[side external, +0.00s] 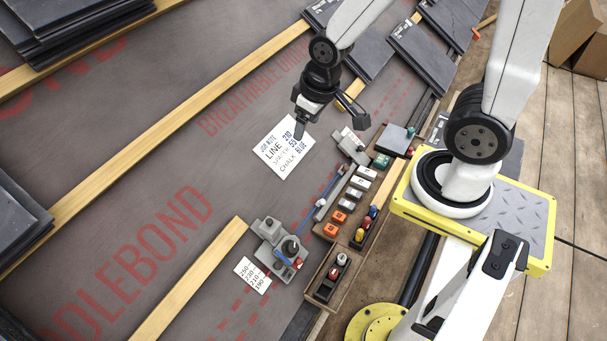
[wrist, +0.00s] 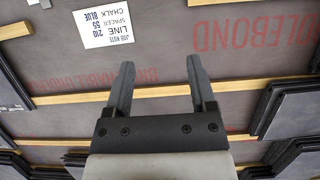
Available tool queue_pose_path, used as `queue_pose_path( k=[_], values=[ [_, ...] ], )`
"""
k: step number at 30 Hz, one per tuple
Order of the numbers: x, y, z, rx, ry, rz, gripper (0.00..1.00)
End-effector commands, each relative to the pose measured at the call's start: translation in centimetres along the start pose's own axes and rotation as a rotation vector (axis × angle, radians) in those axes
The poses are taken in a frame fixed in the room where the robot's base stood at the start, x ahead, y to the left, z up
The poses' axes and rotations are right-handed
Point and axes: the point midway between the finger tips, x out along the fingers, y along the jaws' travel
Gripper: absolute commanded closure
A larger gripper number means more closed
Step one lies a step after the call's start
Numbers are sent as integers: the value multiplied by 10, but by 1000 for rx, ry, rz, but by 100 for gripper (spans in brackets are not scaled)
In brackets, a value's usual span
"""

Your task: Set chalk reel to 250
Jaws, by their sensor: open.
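The chalk reel (side external: 268,235) is a grey block with a dark knob, low centre in the side view. A white scale card (side external: 252,275) beside it reads 250, 230, 210, 190. I cannot tell which mark the reel is set at. A blue line (side external: 318,212) runs from the reel up to a second grey block (side external: 350,146). My gripper (side external: 328,118) is open and empty, above the membrane and well apart from the reel. Its two fingers also show spread in the wrist view (wrist: 160,68), where the reel is not in view.
A job note (side external: 284,146) reads LINE 210, SPACER 55, CHALK BLUE; it also shows in the wrist view (wrist: 104,26). A wooden tray (side external: 350,205) holds small coloured blocks. A smaller box (side external: 312,291) stands near the reel. Slate stacks (side external: 20,220) and battens (side external: 150,135) surround the open membrane.

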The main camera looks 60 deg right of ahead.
Motion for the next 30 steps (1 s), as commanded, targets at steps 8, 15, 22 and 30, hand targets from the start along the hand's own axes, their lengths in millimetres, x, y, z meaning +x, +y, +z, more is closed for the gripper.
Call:
queue_pose_path(
  k=[8,15,22,30],
  values=[
    [4,-2,-2,-32,-11,4,52],
    [26,-13,-12,-184,-63,27,52],
    [62,-31,-23,-418,-132,58,52],
    [111,-56,-29,-706,-205,92,52]
  ],
)
